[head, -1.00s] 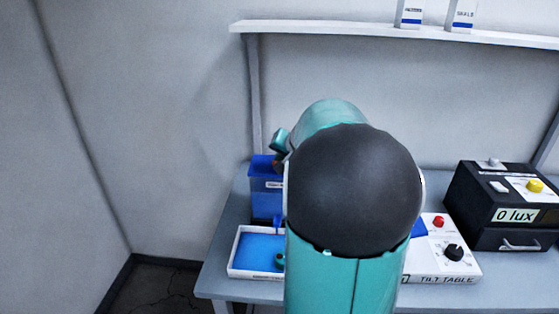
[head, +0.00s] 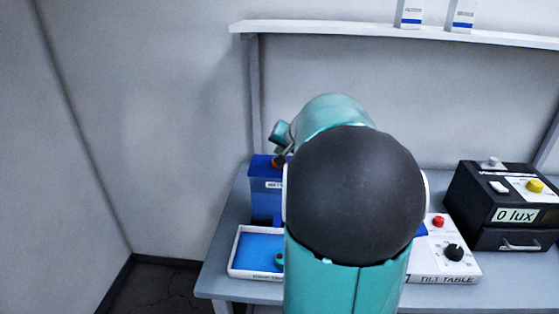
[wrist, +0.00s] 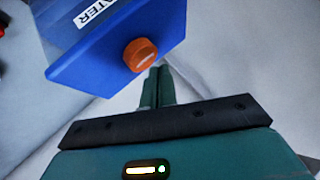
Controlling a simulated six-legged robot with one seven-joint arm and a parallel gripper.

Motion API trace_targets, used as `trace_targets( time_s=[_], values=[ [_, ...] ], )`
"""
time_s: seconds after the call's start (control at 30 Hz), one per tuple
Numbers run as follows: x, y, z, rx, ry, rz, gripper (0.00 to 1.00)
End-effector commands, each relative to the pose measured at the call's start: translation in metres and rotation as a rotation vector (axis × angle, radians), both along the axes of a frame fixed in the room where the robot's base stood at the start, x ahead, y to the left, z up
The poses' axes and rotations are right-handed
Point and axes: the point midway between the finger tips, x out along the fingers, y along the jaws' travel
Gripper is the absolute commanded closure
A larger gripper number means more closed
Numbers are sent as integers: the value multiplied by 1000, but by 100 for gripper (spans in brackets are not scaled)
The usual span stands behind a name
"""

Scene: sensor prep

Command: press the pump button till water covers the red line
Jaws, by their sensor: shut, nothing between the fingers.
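The blue water tank (head: 265,195) stands at the back left of the table. My arm hides the tray's right part. I cannot make out a red line.
The tilt table box (head: 445,262), with a red button and a black knob, stands right of my arm. A black lux box (head: 510,205) stands farther right. A shelf (head: 330,30) with two white cartons hangs above. My arm blocks the middle.

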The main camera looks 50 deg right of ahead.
Motion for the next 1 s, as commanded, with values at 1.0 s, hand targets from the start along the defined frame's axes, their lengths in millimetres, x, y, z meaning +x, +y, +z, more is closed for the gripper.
trace_targets(
  time_s=[1.0],
  values=[
    [0, 0, 50, -1, -1, -1, 100]
  ],
)
